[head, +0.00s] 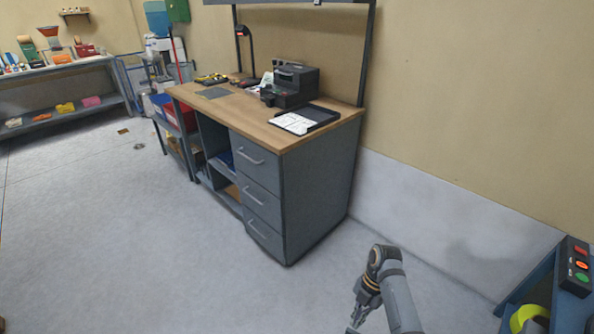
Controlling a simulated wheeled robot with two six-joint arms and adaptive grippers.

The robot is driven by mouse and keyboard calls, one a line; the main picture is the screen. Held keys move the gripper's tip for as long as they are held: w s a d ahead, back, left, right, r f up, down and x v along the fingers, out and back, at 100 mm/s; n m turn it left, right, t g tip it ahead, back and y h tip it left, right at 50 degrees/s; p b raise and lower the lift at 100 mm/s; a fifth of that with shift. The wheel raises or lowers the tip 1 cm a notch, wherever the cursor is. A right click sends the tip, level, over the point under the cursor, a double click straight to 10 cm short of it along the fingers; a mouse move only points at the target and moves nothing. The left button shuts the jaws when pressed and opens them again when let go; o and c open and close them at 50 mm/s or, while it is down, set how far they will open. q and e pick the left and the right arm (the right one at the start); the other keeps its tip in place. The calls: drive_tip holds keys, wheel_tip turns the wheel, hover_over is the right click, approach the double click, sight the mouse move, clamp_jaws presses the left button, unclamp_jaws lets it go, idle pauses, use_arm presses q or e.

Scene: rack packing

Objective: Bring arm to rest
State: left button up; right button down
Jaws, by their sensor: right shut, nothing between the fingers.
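My right arm comes in at the bottom edge, right of the middle, over the grey floor. My right gripper (357,314) points down and is shut and empty. Its tips lie close to the bottom edge of the view. It is apart from the workbench and touches nothing that I can see. My left gripper is not in view.
A workbench (262,124) with grey drawers stands at the wall, bearing a dark machine (290,84) and a black tray (325,115).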

drive_tip(key=shift+s+d+f+m, duration=0.25)
drive_tip(key=shift+d+m, duration=0.25)
drive_tip(key=shift+m, duration=0.3)
drive_tip(key=s+d+r+m+t+h, duration=0.25)
drive_tip(key=s+r+m, duration=0.3)
drive_tip(key=m, duration=0.65)
drive_tip(key=s+d+r+m+t+h, duration=0.1)
drive_tip(key=s+d+r+m+t, duration=0.4)
drive_tip(key=m, duration=0.7)
drive_tip(key=s+d+f+g+p, duration=0.1)
drive_tip(key=s+f+p, duration=0.1)
drive_tip(key=f, duration=1.1)
drive_tip(key=s+d+f+g+p, duration=0.1)
drive_tip(key=s+f+p, duration=0.15)
drive_tip(key=f, duration=0.95)
use_arm(q)
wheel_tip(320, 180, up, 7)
drive_tip(key=p, duration=0.2)
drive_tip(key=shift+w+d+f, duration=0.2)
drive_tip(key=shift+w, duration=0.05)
use_arm(e)
drive_tip(key=s+f, duration=0.5)
drive_tip(key=s, duration=0.3)
drive_tip(key=s+f+g, duration=0.1)
drive_tip(key=s+f, duration=0.5)
drive_tip(key=s, duration=0.3)
drive_tip(key=shift+s+d+f+m, duration=0.2)
drive_tip(key=shift+s+d+m, duration=0.1)
drive_tip(key=shift+m, duration=0.1)
